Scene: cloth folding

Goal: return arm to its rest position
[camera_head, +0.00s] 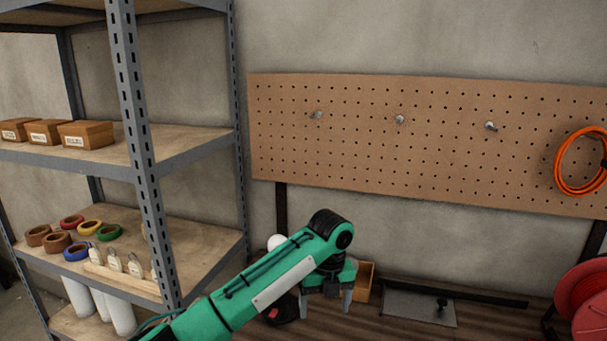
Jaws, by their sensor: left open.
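My left arm, green with a black wrist joint, comes in from the lower left and reaches over the wooden workbench (390,327). My left gripper (325,300) points down near the bench, its two grey fingers apart with nothing seen between them. I cannot tell whether the fingertips touch the bench. No cloth shows. My right gripper is not in view.
A metal shelf (190,245) with tape rolls, bottles and small boxes (86,134) stands at the left. A wooden box (364,282) sits just behind the gripper. A grey plate (420,307) and a red reel (582,300) are to the right. A pegboard (430,140) hangs behind.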

